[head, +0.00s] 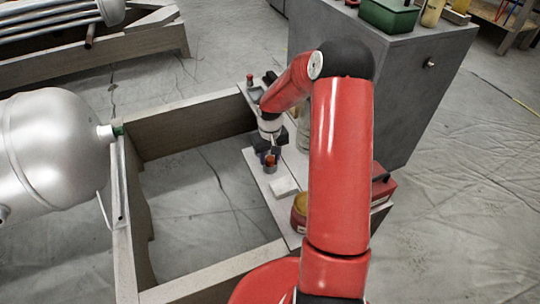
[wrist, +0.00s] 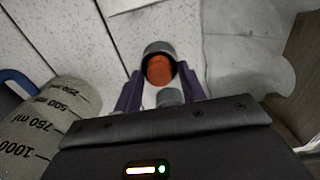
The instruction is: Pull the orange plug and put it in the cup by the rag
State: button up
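The orange plug (head: 270,158) sits inside a small grey cup (head: 270,168) on the board, beside the white rag (head: 284,187). In the wrist view, the plug (wrist: 159,69) shows as an orange face within the cup's dark rim (wrist: 158,46). My gripper (head: 269,150) is just above the cup. Its two purple fingers (wrist: 162,88) are spread on either side, with a gap between them and the orange plug. A short grey cylinder (wrist: 170,97) shows between the fingers; I cannot tell what it belongs to.
A beaker marked 1000 ml (wrist: 45,125) stands close beside my gripper. A yellow-topped red tin (head: 300,208) is on the board's near end. A silver tank (head: 50,150) with a green plug (head: 118,130) lies left. A grey cabinet (head: 400,90) stands behind.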

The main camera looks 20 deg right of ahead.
jog(key=shift+o, duration=0.8)
notch_tip(320, 180, up, 8)
jog(key=shift+f+p, duration=0.1)
jog(key=shift+p, duration=0.35)
